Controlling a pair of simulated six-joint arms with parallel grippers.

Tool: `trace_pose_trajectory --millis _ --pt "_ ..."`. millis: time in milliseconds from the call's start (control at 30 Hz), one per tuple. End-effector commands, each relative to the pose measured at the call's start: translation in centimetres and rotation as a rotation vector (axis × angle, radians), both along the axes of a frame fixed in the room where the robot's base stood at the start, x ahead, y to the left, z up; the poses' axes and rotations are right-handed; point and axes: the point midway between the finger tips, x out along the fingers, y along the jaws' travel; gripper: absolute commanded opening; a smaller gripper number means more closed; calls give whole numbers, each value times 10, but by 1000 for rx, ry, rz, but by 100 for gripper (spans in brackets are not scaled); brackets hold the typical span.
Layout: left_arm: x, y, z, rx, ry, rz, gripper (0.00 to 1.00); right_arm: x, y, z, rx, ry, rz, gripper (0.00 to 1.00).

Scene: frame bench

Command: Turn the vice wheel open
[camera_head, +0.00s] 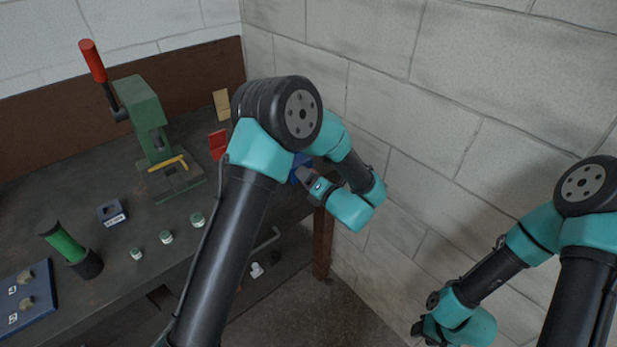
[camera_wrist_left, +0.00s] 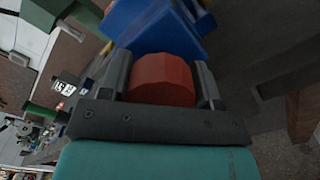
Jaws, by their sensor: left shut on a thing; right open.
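The blue vice (camera_head: 299,166) is mostly hidden behind my left arm in the head view. It fills the upper middle of the left wrist view (camera_wrist_left: 150,25). A red, faceted piece, apparently the vice wheel (camera_wrist_left: 162,82), sits between my left fingers in front of the blue body. My left gripper (camera_wrist_left: 161,84) is shut on it, one finger on each side. In the head view the left gripper (camera_head: 308,178) is at the bench's right end, and the wheel is hidden there. My right gripper (camera_head: 424,328) is open, low at the right, away from the bench.
A green press (camera_head: 143,105) with a red-handled lever stands at the back left. A red piece (camera_head: 218,143) and a tan block (camera_head: 222,104) lie near the vice. Small jars (camera_head: 166,237), a blue block (camera_head: 112,213) and a green cylinder (camera_head: 66,243) stand in front. A brick wall (camera_head: 450,110) rises at right.

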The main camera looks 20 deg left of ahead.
Motion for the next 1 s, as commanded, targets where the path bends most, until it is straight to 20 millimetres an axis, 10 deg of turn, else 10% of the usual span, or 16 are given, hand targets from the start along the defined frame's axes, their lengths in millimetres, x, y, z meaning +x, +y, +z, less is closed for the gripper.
trace_pose_trajectory --millis 1000 --pt "0 1 0 -31 -44 2 34 0 0 0 0 0 0 43"
